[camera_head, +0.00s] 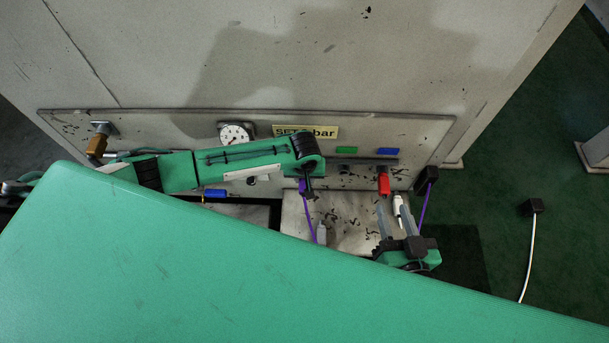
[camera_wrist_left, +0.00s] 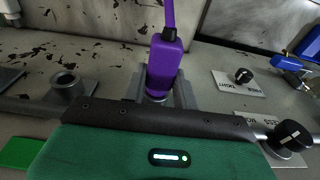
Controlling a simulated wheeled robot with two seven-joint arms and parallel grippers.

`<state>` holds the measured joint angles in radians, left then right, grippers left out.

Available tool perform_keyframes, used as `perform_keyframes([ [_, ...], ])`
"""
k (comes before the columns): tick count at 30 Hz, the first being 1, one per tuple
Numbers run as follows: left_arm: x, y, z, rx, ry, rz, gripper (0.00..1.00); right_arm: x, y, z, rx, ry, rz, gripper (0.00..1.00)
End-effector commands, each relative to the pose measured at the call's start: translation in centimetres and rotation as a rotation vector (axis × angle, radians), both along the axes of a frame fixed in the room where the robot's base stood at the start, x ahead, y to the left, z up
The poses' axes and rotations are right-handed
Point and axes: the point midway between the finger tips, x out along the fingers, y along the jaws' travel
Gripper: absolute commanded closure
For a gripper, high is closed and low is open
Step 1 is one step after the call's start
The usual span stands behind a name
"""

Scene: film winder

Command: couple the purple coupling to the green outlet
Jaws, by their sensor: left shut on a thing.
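The purple coupling (camera_wrist_left: 165,65) is held upright between the fingers of my left gripper (camera_wrist_left: 163,90), its hose running up out of the left wrist view. In the head view my left gripper (camera_head: 305,190) is just below the panel's label, with the purple coupling (camera_head: 302,186) mostly hidden by it. The green tag (camera_head: 346,150) is to the right of that gripper. In the left wrist view the green tag (camera_wrist_left: 18,152) has a bare round outlet (camera_wrist_left: 67,86) beside it, left of and apart from the coupling. My right gripper (camera_head: 396,220) has its fingers apart, low on the right.
A red coupling (camera_head: 383,184) hangs below a blue tag (camera_head: 387,151), with a white fitting (camera_head: 398,204) near the right gripper. A gauge (camera_head: 236,134) is on the panel. Black knobs (camera_wrist_left: 290,135) and a blue fitting (camera_wrist_left: 290,64) are right of the held coupling.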

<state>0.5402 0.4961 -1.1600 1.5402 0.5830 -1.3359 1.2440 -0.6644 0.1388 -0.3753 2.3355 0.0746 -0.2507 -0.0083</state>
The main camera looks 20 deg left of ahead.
Motion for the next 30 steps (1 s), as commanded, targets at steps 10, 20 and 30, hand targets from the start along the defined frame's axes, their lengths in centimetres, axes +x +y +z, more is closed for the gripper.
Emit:
perform_keyframes([
  [10, -1.1, -0.4, 0.1, -0.001, 0.006, -0.001, 0.99, 0.0, 0.0, 1.3, 0.000, 0.000, 0.000, 0.64],
  [20, -1.8, -0.5, 0.1, 0.000, 0.004, -0.001, 0.99, 0.0, 0.0, 2.2, 0.000, 0.000, 0.000, 0.64],
  [30, -2.6, -0.7, 0.1, -0.001, 0.004, 0.000, 0.99, 0.0, 0.0, 3.2, 0.000, 0.000, 0.000, 0.64],
])
